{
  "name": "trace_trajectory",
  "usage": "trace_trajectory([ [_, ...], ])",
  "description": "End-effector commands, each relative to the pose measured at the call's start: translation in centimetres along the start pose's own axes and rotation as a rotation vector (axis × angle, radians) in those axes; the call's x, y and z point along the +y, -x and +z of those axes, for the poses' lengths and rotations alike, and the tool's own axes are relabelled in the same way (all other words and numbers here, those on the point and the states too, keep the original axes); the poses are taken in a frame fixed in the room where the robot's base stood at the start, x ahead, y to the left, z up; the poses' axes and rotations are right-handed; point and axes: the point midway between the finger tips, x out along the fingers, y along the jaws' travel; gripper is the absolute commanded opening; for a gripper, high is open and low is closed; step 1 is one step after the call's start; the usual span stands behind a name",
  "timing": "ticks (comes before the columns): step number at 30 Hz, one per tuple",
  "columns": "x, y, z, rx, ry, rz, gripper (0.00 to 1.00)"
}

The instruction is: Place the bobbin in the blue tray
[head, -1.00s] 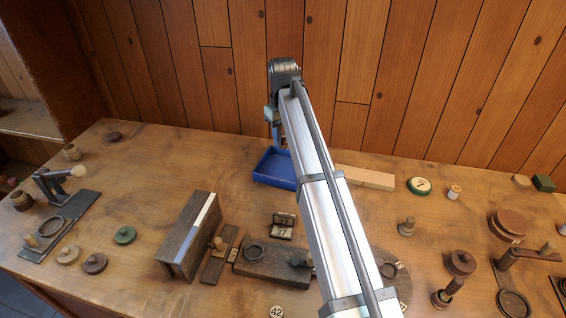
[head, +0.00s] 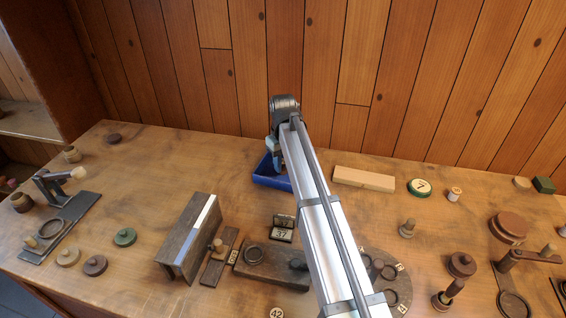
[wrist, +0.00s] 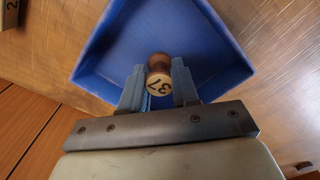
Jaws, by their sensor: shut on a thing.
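The blue tray (head: 268,181) stands at the back of the bench near the wood wall, partly hidden by my arm in the head view. It fills much of the wrist view (wrist: 205,28). My gripper (wrist: 159,88) is shut on the bobbin (wrist: 159,62), a small turned wooden piece with a pale end marked 37. In the wrist view the bobbin is between the two fingers, over the tray's floor. I cannot tell whether it touches the floor. In the head view my gripper (head: 271,158) is at the tray, and the bobbin is not visible there.
A pale wood block (head: 364,179) lies right of the tray. A dark block with a 37 label (head: 282,234) stands in front of it. A dark wooden trestle (head: 190,236) stands front left. Several spools and discs are spread to both sides. Bare bench lies left of the tray.

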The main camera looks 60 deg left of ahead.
Motion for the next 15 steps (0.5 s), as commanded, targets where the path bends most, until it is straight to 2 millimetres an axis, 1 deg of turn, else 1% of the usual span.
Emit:
trace_trajectory([
  [8, 0.0, -0.34, 0.0, 0.0, 0.0, 0.0, 0.02],
  [9, 0.0, -0.3, -0.01, 0.0, 0.0, 0.0, 0.34],
  [15, 0.0, -0.28, 0.0, 0.0, 0.0, 0.0, 0.53],
])
